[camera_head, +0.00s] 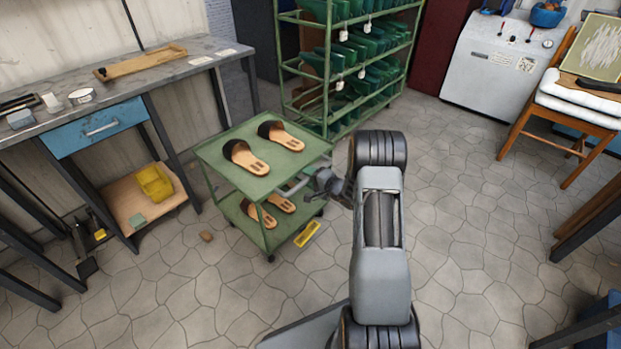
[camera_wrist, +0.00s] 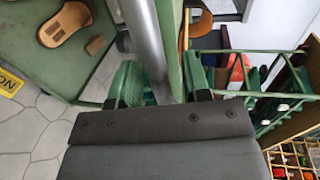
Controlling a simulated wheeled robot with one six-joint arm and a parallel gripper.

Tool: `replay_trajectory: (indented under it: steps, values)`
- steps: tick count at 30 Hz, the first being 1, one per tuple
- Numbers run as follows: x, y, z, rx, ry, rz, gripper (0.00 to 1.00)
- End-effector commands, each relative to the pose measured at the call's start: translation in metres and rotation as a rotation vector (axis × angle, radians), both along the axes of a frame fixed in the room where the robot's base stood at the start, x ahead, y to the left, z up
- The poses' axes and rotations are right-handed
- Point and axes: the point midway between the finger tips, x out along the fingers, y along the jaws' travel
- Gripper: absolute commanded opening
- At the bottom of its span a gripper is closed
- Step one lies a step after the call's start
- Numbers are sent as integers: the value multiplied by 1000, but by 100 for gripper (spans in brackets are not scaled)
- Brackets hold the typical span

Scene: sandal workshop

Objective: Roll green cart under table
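The green two-shelf cart (camera_head: 211,152) stands on the stone floor right of the workbench table (camera_head: 150,78). Two sandals (camera_head: 246,157) (camera_head: 281,136) lie on its top shelf, and another pair (camera_head: 258,213) lies on its lower shelf. A grey bar handle (camera_head: 292,188) sticks out from the cart's right side. My gripper (camera_head: 318,185) is at this handle. In the wrist view, the grey bar (camera_wrist: 150,45) passes between the green-padded fingers of my gripper (camera_wrist: 165,82). Whether both pads press on it cannot be told.
The table's underside holds a blue drawer (camera_head: 100,128) and a low wooden shelf with a yellow bin (camera_head: 153,182). A dustpan (camera_head: 85,250) stands by the table leg. A green rack (camera_head: 326,90) stands behind.

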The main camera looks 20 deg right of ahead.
Motion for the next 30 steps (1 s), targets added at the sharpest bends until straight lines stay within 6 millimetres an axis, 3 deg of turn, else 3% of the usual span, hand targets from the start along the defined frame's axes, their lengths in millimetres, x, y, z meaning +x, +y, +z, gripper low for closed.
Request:
replay_trajectory:
  steps: [14,25,30]
  values:
    - [0,0,0,0,0,0,0]
    - [1,1,0,0,0,0,0]
    - [12,7,0,0,0,1,0]
